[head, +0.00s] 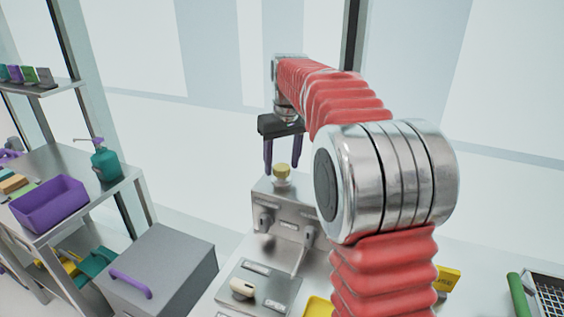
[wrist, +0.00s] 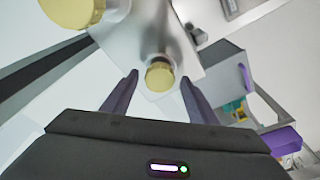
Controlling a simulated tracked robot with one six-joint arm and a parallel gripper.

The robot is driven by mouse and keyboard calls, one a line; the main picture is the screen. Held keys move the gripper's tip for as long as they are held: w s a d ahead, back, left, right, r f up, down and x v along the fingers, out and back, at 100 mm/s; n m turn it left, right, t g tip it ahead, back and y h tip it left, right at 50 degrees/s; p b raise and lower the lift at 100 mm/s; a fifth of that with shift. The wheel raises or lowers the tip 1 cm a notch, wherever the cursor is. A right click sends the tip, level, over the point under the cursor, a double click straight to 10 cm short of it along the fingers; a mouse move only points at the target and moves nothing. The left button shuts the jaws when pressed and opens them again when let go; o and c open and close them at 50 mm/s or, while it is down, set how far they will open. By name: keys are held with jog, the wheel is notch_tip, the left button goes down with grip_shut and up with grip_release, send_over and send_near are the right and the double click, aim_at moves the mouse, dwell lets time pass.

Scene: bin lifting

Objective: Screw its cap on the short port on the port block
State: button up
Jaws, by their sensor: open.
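The metal port block (head: 275,190) stands ahead of me, with a yellow cap (head: 282,170) on top of a silver port. In the wrist view a yellow cap (wrist: 160,77) sits on a short silver stub near the block's edge, appearing between my two fingertips. A larger-looking yellow cap (wrist: 70,10) is cut off at the upper left. My gripper (head: 282,167) is open and empty, fingers pointing down above the block. Whether the fingers touch the cap, and how far it is screwed on, I cannot tell. My arm hides the block's right part in the head view.
A panel with a cream knob (head: 241,288) lies in front of the block. A grey box with a purple handle (head: 131,284) stands to the left. A shelf holds a purple bin (head: 50,205) and a teal bottle (head: 105,164). A yellow tray (head: 318,307) is partly hidden by my arm.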

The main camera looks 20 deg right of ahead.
jog(key=shift+n+y, duration=0.5)
jog(key=shift+n, duration=2.3)
jog(key=shift+c, duration=0.5)
jog(key=c, duration=0.8)
jog(key=m+h, duration=0.1)
jog(key=m, duration=0.5)
jog(key=shift+a, duration=0.1)
jog(key=shift+m+h, duration=0.4)
jog(key=shift+m, duration=3)
jog(key=o, duration=0.9)
jog(key=shift+n, duration=0.3)
